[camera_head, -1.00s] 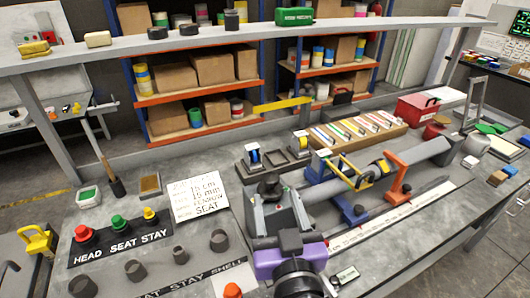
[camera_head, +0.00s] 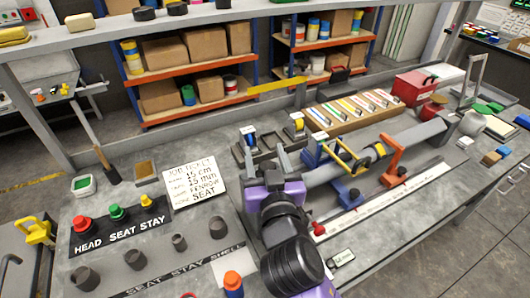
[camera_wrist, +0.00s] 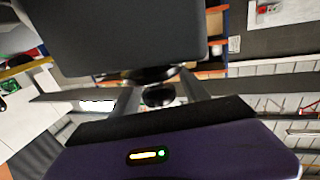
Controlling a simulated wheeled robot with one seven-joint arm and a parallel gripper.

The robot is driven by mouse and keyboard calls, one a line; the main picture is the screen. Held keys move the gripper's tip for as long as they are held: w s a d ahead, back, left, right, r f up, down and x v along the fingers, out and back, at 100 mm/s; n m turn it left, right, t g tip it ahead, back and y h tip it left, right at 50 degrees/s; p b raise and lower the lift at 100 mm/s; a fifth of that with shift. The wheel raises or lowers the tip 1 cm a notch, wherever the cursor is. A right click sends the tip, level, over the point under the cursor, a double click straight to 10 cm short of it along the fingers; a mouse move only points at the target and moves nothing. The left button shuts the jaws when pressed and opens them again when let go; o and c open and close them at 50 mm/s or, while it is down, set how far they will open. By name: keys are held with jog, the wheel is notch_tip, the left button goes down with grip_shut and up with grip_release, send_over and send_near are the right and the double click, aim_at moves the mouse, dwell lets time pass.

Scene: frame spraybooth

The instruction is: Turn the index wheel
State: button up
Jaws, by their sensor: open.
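My gripper (camera_head: 265,158) is raised over the left end of the frame jig in the head view, with its two grey fingers spread apart. The purple gripper body (camera_head: 262,196) and my arm cover much of the jig's end there. In the wrist view, the open fingers (camera_wrist: 160,88) stand on either side of a small dark round part (camera_wrist: 158,96). A large dark grey block (camera_wrist: 120,35) fills the upper left of that view, beyond the fingers. I cannot tell whether the round part is the index wheel, or whether the fingers touch it. The wheel is not clearly visible in the head view.
A grey tube (camera_head: 418,135) lies along the jig, with a blue clamp (camera_head: 343,190) and orange clamp (camera_head: 394,160). A job ticket (camera_head: 195,183) and red button (camera_head: 82,224) are left. The wooden rack (camera_head: 350,113) stands behind. A shelf runs overhead.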

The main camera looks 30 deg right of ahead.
grip_shut()
jog(key=y+p, duration=0.1)
jog(key=n+p, duration=0.1)
jog(key=p, duration=0.1)
jog(key=shift+a+r+y, duration=0.1)
jog(key=shift+r+y, duration=0.1)
jog(key=shift+y, duration=0.2)
jog(key=shift+t+p, duration=0.3)
jog(key=shift+p, duration=0.1)
jog(key=shift+a+n+y+p, duration=0.2)
jog(key=shift+n+y+p, duration=0.4)
jog(key=shift+y+p, duration=0.25)
jog(key=shift+a+f+n+y+p, duration=0.1)
jog(key=shift+a+n+y+p, duration=0.05)
jog(key=shift+n+y+p, duration=0.4)
jog(key=shift+a+n+y+p, duration=0.15)
jog(key=shift+n+y+p, duration=0.2)
jog(key=shift+y+p, duration=0.4)
jog(key=shift+a+f+n+y, duration=0.1)
jog(key=shift+n+y, duration=0.25)
jog(key=shift+y, duration=0.25)
jog(key=shift+a+f+n+y, duration=0.1)
jog(key=shift+n+y, duration=0.25)
jog(key=shift+y, duration=0.2)
jog(key=shift+n+y, duration=0.3)
jog(key=shift+y, duration=0.1)
